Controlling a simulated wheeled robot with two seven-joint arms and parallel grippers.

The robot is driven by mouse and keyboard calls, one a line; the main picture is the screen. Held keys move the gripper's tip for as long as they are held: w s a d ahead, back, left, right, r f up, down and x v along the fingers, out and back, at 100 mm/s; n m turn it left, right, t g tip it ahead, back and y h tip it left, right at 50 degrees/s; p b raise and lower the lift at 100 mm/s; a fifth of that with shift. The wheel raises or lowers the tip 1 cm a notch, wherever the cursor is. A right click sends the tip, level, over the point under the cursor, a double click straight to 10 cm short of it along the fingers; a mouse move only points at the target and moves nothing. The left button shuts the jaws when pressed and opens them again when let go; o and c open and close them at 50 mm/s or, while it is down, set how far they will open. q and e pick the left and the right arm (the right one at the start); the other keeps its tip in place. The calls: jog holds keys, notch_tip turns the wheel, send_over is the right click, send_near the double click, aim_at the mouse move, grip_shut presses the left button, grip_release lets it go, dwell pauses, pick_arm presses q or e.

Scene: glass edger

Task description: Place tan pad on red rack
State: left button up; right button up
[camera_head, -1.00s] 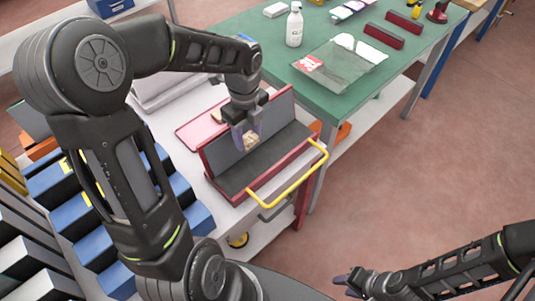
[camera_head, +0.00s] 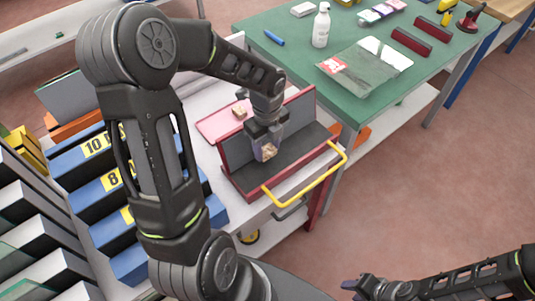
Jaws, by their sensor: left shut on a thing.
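The red rack (camera_head: 240,186) stands on a white cart and has a dark grey lining and a raised back wall. My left gripper (camera_head: 267,150) points down into the rack and is shut on a small tan pad (camera_head: 268,152). The pad is just above or at the rack's grey inner surface; I cannot tell whether it touches. The fingers partly cover the pad. My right gripper (camera_head: 358,287) is at the bottom right, far from the rack, and its finger opening is too small to tell.
Behind the rack lies a pink tray (camera_head: 221,122) with another small tan block (camera_head: 239,112). The green table (camera_head: 290,68) holds a white bottle (camera_head: 321,25) and a clear bag (camera_head: 365,68). Blue bins (camera_head: 85,168) stand left.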

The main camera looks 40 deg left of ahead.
aim_at(267, 150)
pick_arm(q)
jog(key=shift+f, duration=1.85)
jog(key=shift+f, duration=0.1)
jog(key=o, duration=1.3)
notch_tip(267, 150, up, 12)
jog(key=shift+r, duration=0.15)
